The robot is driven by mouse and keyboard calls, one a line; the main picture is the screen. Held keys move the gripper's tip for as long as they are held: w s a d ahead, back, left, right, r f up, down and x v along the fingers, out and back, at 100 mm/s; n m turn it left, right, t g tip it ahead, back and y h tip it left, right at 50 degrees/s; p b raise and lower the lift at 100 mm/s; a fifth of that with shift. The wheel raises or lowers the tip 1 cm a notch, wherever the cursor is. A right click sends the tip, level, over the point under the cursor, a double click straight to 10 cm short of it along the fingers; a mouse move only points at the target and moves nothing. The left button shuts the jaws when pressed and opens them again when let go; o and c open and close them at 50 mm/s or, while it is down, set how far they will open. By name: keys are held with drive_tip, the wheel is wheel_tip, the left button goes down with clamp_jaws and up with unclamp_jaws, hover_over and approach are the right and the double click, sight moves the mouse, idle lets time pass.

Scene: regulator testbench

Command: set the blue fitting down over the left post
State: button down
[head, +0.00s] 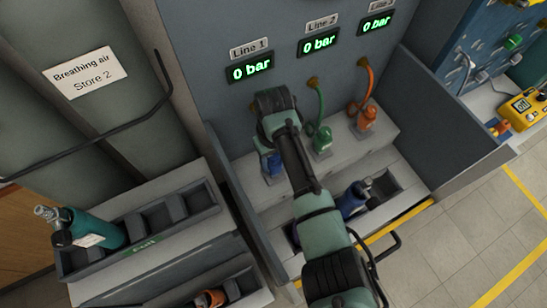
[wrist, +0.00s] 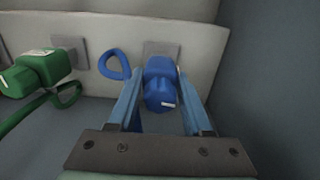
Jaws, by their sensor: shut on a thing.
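The blue fitting (wrist: 160,85) is between the two fingers of my gripper (wrist: 158,78) in the wrist view, and the gripper is shut on it. A square grey plate (wrist: 162,50) shows just behind the fitting, and a blue hose loop (wrist: 115,64) lies beside it. In the head view the blue fitting (head: 271,164) is at the left end of the bench ledge, partly hidden by my arm. The left post itself is hidden, so I cannot tell whether the fitting is above it or around it.
The green fitting (head: 322,140) and orange fitting (head: 366,118) stand to the right on the ledge, with hoses. A blue bottle (head: 354,198) lies in the lower tray. The Line 1 display (head: 250,68) reads 0 bar. Side panels (head: 450,128) bound the bench.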

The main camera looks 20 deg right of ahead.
drive_tip(key=shift+f, duration=0.15)
drive_tip(key=shift+c, duration=1.2)
unclamp_jaws()
wheel_tip(320, 180, up, 13)
